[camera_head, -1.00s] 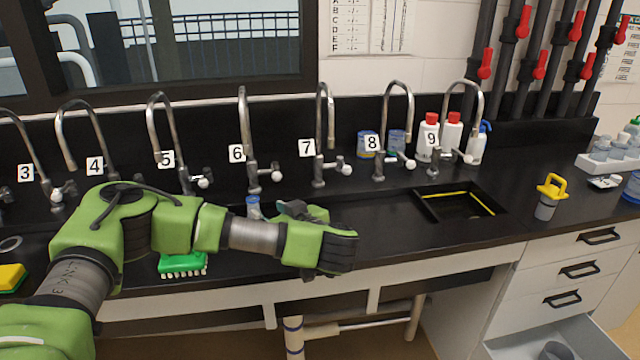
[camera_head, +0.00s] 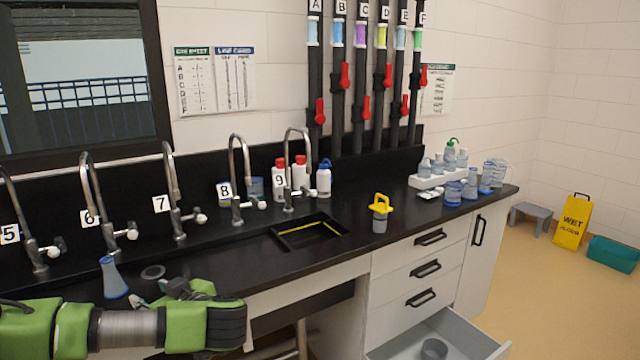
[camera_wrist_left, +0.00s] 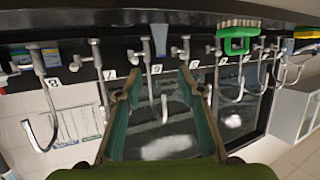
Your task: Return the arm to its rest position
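My left arm, green and grey, comes in low from the left in the head view. Its left gripper (camera_head: 152,292) shows partly behind the wrist, over the front of the black counter (camera_head: 205,265). In the left wrist view the left gripper's two fingers (camera_wrist_left: 158,82) stand apart with nothing held between them. Beyond them the numbered taps appear upside down. My right gripper is in neither current view.
A blue-tinted conical flask (camera_head: 113,279) stands near the left gripper, with a small dark disc (camera_head: 153,272) beside it. Taps line the back. An open drawer (camera_head: 440,335) juts out at lower right.

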